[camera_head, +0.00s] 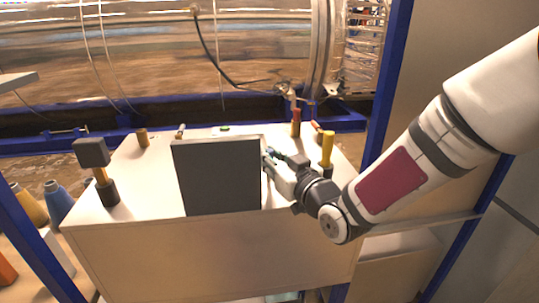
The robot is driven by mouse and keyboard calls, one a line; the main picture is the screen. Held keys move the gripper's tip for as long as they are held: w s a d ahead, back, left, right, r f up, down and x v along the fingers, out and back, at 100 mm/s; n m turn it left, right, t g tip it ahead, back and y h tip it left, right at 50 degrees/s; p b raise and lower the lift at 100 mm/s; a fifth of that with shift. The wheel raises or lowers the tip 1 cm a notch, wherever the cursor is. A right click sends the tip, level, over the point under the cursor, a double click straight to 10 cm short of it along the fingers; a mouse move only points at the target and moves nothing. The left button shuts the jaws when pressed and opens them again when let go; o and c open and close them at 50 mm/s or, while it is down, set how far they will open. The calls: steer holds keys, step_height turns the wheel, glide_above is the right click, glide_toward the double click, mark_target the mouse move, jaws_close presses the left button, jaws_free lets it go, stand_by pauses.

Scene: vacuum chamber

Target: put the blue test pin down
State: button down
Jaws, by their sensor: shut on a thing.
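My gripper (273,160) is low over the white table, just right of the dark grey upright panel, with its fingers pointing left and away. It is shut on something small. The blue test pin cannot be made out clearly; the fingers and the panel's edge hide most of the area around the grip. I cannot tell whether what it holds touches the tabletop.
The dark grey panel (217,178) stands on the white table (140,190). A dark-headed mallet (92,153) stands at left. A yellow-handled tool (327,148) and a red-handled one (295,122) stand at right. Blue frame posts flank the table. Free tabletop lies left of the panel.

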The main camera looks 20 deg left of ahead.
steer(key=shift+f, duration=0.2)
steer(key=c, duration=1.5)
jaws_free()
steer(key=shift+o, duration=0.2)
steer(key=shift+r, duration=0.1)
steer(key=shift+r, duration=0.15)
steer(key=v, duration=1.2)
steer(key=shift+w, duration=0.1)
